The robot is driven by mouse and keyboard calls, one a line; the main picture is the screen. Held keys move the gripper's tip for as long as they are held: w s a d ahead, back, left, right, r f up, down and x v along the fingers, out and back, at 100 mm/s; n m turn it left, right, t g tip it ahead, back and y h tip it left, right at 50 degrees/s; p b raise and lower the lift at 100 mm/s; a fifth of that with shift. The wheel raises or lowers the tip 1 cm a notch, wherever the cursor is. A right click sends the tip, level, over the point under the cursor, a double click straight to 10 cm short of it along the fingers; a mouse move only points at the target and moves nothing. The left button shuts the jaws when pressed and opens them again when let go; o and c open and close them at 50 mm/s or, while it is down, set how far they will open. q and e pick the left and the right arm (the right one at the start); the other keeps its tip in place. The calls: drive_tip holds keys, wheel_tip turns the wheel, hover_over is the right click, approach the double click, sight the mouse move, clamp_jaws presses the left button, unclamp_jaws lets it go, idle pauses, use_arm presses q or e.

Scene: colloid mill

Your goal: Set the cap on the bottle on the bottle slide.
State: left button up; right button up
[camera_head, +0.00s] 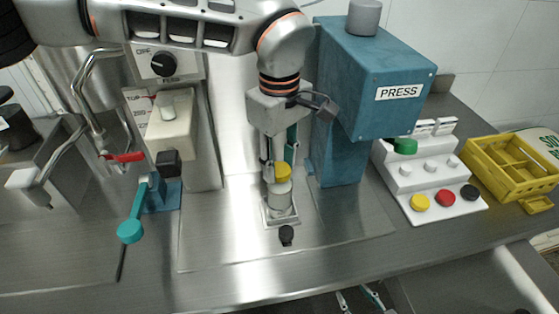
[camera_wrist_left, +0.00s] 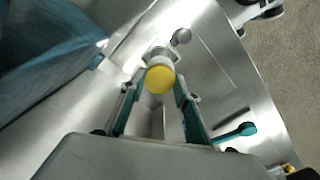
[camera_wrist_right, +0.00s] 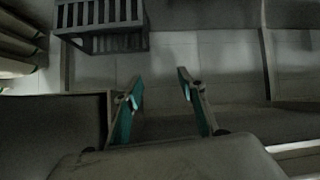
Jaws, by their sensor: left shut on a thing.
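The yellow cap (camera_head: 283,172) is between the fingertips of my left gripper (camera_head: 280,163), which is shut on it from above. The cap also shows as a yellow disc in the left wrist view (camera_wrist_left: 160,79). The pale bottle (camera_head: 281,199) stands upright on the bottle slide (camera_head: 268,221), directly below the cap. The cap is at the bottle's mouth; I cannot tell whether it is seated or just above. The left wrist view shows a little of the bottle behind the cap. My right gripper (camera_wrist_right: 158,90) is open and empty, low in front of the counter.
The blue press (camera_head: 375,75) stands right of the left gripper. A white rack (camera_head: 425,180) holds yellow, red and black caps and a green one. A yellow crate (camera_head: 510,165) is at far right. A teal lever (camera_head: 136,210) and the mill stand at left. A dark knob (camera_head: 286,234) fronts the slide.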

use_arm(q)
drive_tip(key=shift+f, duration=0.1)
idle(0.3)
drive_tip(key=o, duration=0.7)
drive_tip(key=shift+o, duration=0.2)
drive_tip(key=o, duration=0.6)
drive_tip(key=shift+c, duration=0.2)
drive_tip(key=shift+r+p, duration=2.15)
drive_tip(key=shift+r, duration=0.35)
drive_tip(key=shift+r+p, duration=0.55)
drive_tip(key=shift+r, duration=0.5)
drive_tip(key=shift+s+f, duration=0.1)
